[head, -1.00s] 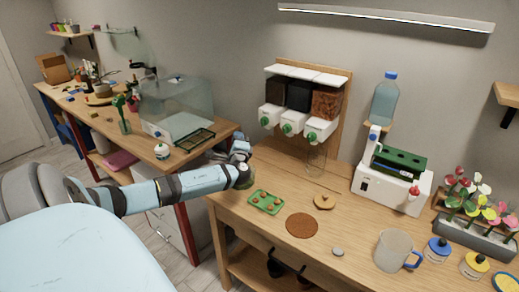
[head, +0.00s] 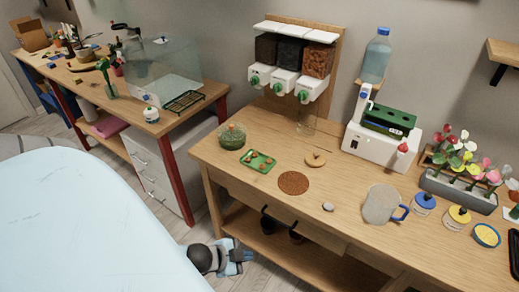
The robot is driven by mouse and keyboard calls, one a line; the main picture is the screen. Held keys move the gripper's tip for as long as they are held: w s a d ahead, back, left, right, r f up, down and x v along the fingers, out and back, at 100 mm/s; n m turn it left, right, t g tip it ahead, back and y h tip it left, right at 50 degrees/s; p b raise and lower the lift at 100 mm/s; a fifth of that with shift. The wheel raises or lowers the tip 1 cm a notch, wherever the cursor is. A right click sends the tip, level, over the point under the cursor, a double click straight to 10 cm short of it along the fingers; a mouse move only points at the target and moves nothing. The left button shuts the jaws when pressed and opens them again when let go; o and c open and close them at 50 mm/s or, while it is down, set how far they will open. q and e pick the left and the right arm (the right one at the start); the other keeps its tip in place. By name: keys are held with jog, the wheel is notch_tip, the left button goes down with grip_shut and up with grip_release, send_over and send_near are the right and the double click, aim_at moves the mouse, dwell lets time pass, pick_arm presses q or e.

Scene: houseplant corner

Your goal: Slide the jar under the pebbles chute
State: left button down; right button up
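A clear glass jar (head: 306,122) stands on the wooden bench below the right-hand chute of the wall dispenser; its outline is faint. A rounded glass jar with green contents (head: 231,136) stands at the bench's back left corner, left of the chutes. The three chutes have green knobs: left (head: 256,78), middle (head: 281,84), right (head: 305,90). The bin above the right one holds reddish-brown lumps; the other bins hold darker material. My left gripper (head: 243,256) is low in front of the bench, away from both jars; its finger opening is unclear. My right gripper is out of view.
A green tray (head: 258,161), wooden lid-like disc (head: 315,159), brown round mat (head: 293,183) and grey stone (head: 328,206) lie on the bench. Bare wood lies between the rounded jar and the chutes.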

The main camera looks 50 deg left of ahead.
pick_arm(q)
jog(key=d+n+t, duration=0.1)
jog(key=d+n, duration=0.4)
jog(key=d, duration=0.8)
jog(key=shift+w+d+r, duration=0.35)
jog(key=shift+r, duration=0.1)
